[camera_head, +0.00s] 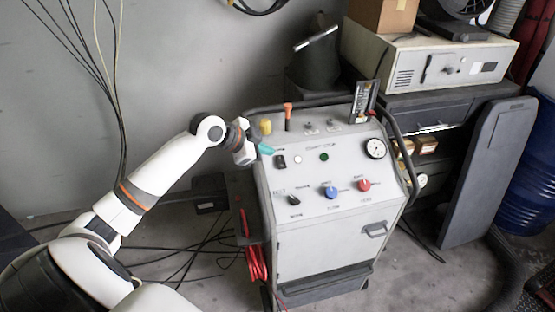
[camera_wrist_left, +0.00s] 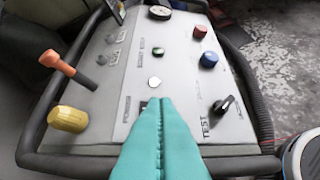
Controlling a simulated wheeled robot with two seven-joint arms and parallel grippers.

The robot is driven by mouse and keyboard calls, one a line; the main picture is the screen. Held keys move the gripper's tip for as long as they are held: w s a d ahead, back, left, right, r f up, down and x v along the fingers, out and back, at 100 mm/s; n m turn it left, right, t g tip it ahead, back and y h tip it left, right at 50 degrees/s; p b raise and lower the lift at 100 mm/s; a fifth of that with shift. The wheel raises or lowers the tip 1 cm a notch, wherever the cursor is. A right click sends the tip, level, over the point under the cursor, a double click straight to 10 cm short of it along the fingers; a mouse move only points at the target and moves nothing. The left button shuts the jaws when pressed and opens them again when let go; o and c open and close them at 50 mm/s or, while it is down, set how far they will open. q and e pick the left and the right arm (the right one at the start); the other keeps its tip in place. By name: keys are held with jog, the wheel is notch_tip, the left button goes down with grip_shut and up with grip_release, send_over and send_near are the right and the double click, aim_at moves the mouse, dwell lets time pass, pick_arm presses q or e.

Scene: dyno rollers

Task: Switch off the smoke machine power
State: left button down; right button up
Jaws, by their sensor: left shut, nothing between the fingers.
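The smoke machine (camera_head: 320,225) is a grey cabinet with a sloped control panel. A black power switch (camera_head: 281,161) sits at the panel's upper left, beside a white round button (camera_head: 297,159) and a green one (camera_head: 324,156). My left gripper (camera_head: 266,149) is shut and empty, its teal fingertips just left of and above the switch. In the left wrist view the closed fingers (camera_wrist_left: 160,103) point at the panel below the white button (camera_wrist_left: 155,81). My right gripper is out of view.
A yellow knob (camera_wrist_left: 68,118) and an orange-handled lever (camera_wrist_left: 67,70) stand up near my left gripper. A black selector (camera_wrist_left: 223,105), blue knob (camera_wrist_left: 208,59), red knob (camera_wrist_left: 200,31) and gauge (camera_head: 375,148) are on the panel. A dark tube rail (camera_head: 404,150) edges it. Cables lie on the floor.

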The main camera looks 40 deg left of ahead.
pick_arm(q)
jog(key=p, duration=0.1)
send_over(282, 166)
jog(key=s, duration=0.2)
jog(key=f, duration=0.3)
jog(key=shift+s+d+f, duration=0.2)
jog(key=shift+d+f, duration=0.1)
jog(key=shift+d, duration=0.1)
jog(key=f, duration=0.2)
jog(key=a+f, duration=0.1)
jog(key=shift+w+f, duration=0.1)
jog(key=shift+w, duration=0.2)
jog(key=shift+a+f, duration=0.15)
jog(key=shift+f, duration=0.2)
jog(key=shift+f+y+b, duration=0.3)
jog(key=shift+f+b, duration=0.05)
jog(key=shift+f, duration=0.25)
jog(key=shift+r, duration=0.35)
jog(key=shift+r+p, duration=0.1)
jog(key=shift+p, duration=0.25)
